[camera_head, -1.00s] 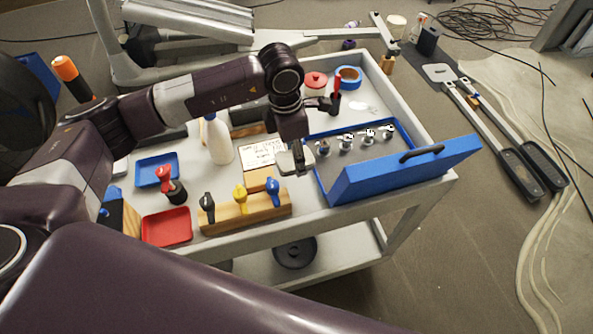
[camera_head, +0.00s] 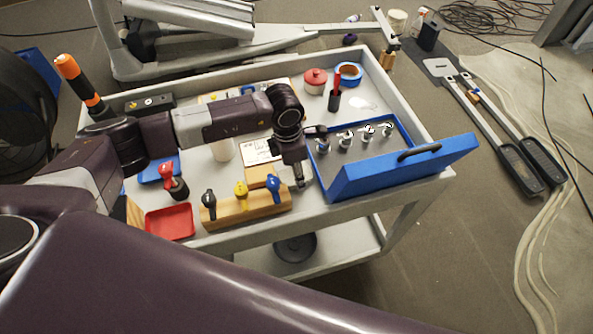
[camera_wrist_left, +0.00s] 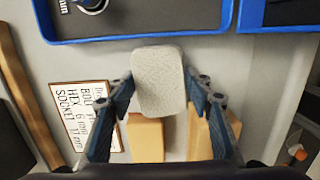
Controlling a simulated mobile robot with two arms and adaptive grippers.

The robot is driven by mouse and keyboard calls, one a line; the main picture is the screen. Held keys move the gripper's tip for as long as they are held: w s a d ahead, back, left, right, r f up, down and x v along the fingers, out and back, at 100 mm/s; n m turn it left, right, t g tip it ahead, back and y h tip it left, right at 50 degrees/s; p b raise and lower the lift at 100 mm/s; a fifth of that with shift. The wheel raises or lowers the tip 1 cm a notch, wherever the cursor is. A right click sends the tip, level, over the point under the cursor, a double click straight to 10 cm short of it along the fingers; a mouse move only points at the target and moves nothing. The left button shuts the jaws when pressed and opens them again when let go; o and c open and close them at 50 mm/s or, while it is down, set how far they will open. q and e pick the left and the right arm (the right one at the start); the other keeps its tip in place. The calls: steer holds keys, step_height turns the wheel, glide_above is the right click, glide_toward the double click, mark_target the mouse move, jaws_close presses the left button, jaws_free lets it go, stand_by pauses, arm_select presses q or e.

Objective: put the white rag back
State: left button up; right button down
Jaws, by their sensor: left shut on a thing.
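The white rag (camera_wrist_left: 158,80) is a pale, rounded, flat pad in the left wrist view. It sits between the two blue-grey fingers of my left gripper (camera_wrist_left: 158,92), which is shut on it. In the head view my left gripper (camera_head: 298,178) points down over the cart, between the wooden holder and the blue tray. The rag is hard to make out there, mostly hidden by the gripper. My right gripper is not in view.
The blue tray (camera_head: 398,180) with several metal sockets lies right of the gripper. The wooden holder (camera_head: 243,208) with black, yellow and blue handles stands left.

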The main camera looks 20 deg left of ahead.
mark_target(292, 175)
arm_select(q)
steer(key=o, duration=1.2)
steer(key=shift+f, duration=0.1)
steer(key=o, duration=0.3)
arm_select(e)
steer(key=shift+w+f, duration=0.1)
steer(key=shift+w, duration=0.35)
arm_select(q)
steer(key=shift+o, duration=0.2)
steer(key=shift+r, duration=0.3)
step_height(292, 175, up, 12)
steer(key=a+b, duration=0.1)
steer(key=b, duration=0.1)
steer(key=shift+s+f, duration=0.15)
steer(key=shift+s, duration=0.15)
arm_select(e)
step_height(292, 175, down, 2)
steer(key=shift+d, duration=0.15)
